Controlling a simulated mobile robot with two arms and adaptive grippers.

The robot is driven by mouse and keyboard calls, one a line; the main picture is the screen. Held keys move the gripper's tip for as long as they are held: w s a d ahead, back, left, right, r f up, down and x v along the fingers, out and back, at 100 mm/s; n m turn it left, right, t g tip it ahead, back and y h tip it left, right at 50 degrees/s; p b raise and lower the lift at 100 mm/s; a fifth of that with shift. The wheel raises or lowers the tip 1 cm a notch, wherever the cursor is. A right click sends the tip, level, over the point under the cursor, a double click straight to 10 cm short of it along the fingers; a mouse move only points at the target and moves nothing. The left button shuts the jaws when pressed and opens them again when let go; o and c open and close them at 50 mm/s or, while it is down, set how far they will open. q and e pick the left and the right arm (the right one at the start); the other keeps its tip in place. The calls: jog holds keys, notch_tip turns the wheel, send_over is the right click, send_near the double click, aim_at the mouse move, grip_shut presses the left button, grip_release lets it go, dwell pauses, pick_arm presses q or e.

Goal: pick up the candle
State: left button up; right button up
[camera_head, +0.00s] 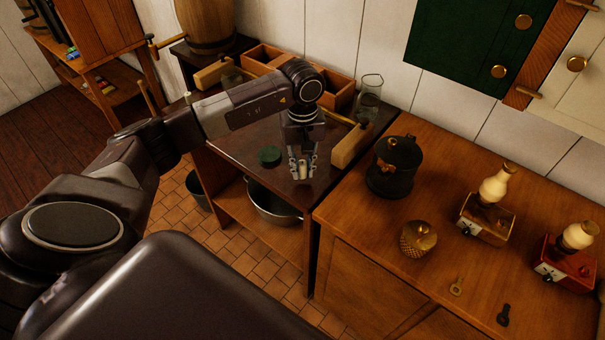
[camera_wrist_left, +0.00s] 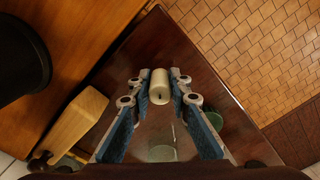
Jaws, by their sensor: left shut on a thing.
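The candle (camera_wrist_left: 160,87) is a short, cream-coloured cylinder with a dark wick spot. In the left wrist view it sits between the blue-padded fingers of my left gripper (camera_wrist_left: 159,92), which is shut on it. In the head view my left gripper (camera_head: 302,170) points down over the dark table (camera_head: 235,135), near its front right corner. The candle (camera_head: 303,171) shows as a small pale shape between the fingertips there. I cannot tell whether it touches the tabletop. My right gripper is not in view.
A green round object (camera_head: 270,156) lies left of the gripper. A wooden block with a handle (camera_head: 350,146) stands close on the right, a glass jar (camera_head: 369,97) behind. The cabinet to the right holds a black pot (camera_head: 393,168), a brass jar (camera_head: 418,238) and lamps (camera_head: 488,208).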

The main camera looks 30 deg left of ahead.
pick_arm(q)
notch_tip(320, 180, up, 12)
jog(key=b, duration=0.2)
jog(key=shift+b, duration=0.3)
notch_tip(320, 180, up, 4)
jog(key=r, duration=0.1)
send_over(303, 163)
jog(key=shift+s+r, duration=0.1)
jog(key=shift+r, duration=0.2)
